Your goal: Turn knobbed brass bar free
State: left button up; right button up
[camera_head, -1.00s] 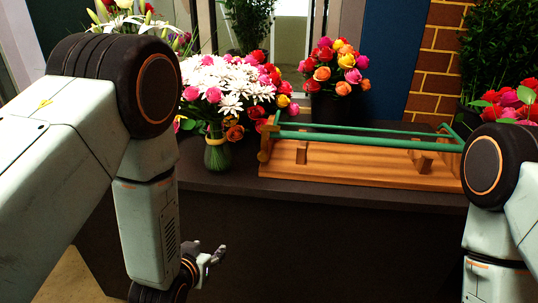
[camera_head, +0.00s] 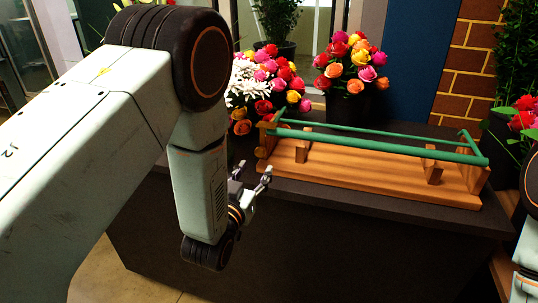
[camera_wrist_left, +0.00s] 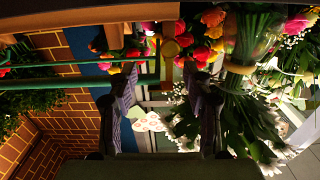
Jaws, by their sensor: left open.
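A wooden stand (camera_head: 360,178) with green rails (camera_head: 375,148) lies on the dark counter. At its left end is a small brass-coloured part (camera_head: 262,152), too small to make out well. My left gripper (camera_head: 256,176) is open and empty, in front of the counter's edge, left of and nearer than the stand. Its fingers (camera_wrist_left: 162,92) frame a clear gap. My right gripper is out of view.
White and pink flowers (camera_head: 247,82) stand left of the stand, partly behind my left arm. A rose bouquet (camera_head: 350,65) in a dark pot is behind the stand. Red roses (camera_head: 524,117) are at the right. The counter front (camera_head: 330,240) is bare.

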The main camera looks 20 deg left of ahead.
aim_at(259, 154)
pick_arm(q)
jog(key=w, duration=0.6)
jog(key=shift+w+a, duration=0.3)
jog(key=shift+w+a+f, duration=0.1)
jog(key=shift+w+a, duration=0.05)
jog(key=shift+w, duration=0.1)
jog(key=shift+w+a+b, duration=0.15)
jog(key=shift+a+b, duration=0.15)
jog(key=shift+a, duration=0.25)
jog(key=shift+d, duration=0.55)
jog(key=shift+c, duration=1.4)
jog(key=shift+a, duration=0.4)
jog(key=c, duration=0.4)
jog(key=shift+d, duration=0.3)
jog(key=c, duration=0.3)
jog(key=shift+a, duration=0.1)
grip_shut()
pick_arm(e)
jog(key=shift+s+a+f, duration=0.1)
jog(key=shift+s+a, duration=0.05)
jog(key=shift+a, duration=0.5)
